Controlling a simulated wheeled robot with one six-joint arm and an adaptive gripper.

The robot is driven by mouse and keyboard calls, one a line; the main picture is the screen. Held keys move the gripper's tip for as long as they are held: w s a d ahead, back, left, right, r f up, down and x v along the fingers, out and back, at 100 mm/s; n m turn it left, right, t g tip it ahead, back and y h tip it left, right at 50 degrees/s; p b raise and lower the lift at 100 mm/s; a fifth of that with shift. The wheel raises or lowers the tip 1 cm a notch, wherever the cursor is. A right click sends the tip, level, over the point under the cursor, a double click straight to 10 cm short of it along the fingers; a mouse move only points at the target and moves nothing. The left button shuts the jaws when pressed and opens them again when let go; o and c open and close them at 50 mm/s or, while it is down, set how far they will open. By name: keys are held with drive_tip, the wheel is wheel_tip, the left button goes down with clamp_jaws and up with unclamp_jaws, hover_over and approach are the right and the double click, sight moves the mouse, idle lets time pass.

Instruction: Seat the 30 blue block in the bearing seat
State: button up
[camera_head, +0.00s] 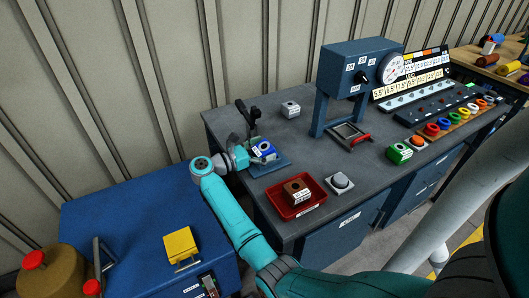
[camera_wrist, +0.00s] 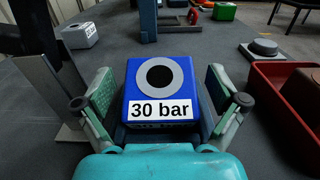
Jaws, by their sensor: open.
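The blue block (camera_wrist: 141,116), labelled "30 bar" with a grey ring and dark centre on top, stands upright between my gripper's fingers (camera_wrist: 162,92). The fingers are open, with a visible gap on each side of the block. In the head view the blue block (camera_head: 264,149) is at the left part of the bench, on or just above a blue base plate (camera_head: 272,168) beside a black lever (camera_head: 250,112). My gripper (camera_head: 250,156) reaches it from the left. The block's underside is hidden, so I cannot tell how it rests. No part is clearly identifiable as the bearing seat.
A red tray (camera_head: 275,205) holds a brown block (camera_head: 296,190), with a grey button box (camera_head: 341,184) beside it. A blue press (camera_head: 350,70) stands behind. A grey block (camera_head: 290,109) and green block (camera_head: 400,153) sit apart.

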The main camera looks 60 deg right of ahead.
clamp_jaws()
drive_tip(key=shift+r, duration=0.15)
